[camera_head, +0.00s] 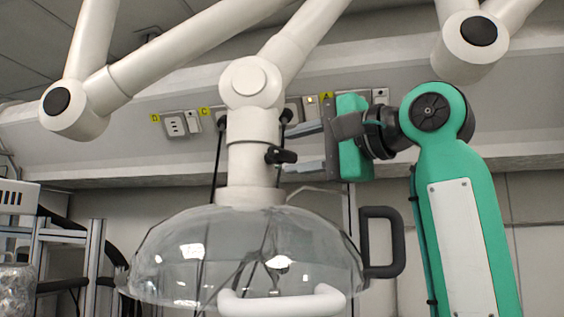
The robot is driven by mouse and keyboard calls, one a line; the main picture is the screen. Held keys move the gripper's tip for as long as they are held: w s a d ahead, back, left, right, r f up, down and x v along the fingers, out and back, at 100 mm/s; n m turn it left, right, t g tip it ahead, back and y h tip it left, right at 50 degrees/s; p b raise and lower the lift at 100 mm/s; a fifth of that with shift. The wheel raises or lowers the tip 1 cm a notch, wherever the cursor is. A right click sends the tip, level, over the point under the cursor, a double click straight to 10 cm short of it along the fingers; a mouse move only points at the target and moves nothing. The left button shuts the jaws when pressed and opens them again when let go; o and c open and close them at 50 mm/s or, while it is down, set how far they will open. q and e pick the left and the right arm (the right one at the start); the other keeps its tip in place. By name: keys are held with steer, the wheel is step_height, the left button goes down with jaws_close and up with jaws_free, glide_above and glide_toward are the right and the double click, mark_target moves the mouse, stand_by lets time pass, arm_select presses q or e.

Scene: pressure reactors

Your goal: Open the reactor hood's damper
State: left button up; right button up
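The reactor hood (165,250) is a clear dome under a white jointed extraction arm. A small black damper knob (281,156) sticks out on the right side of the white pipe (252,150) above the dome. Nothing is held.
A black handle (395,243) stands out from the dome's right side, and a white curved handle (282,302) crosses its front. Wall sockets (176,125) sit on the panel behind. More white extraction arms (75,108) hang at upper left and upper right. Metal framing (93,260) is at lower left.

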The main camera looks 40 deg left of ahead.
arm_select(q)
steer(key=d+b, duration=0.2)
steer(key=d, duration=0.7)
steer(key=shift+w+d, duration=0.15)
steer(key=shift+d, duration=0.1)
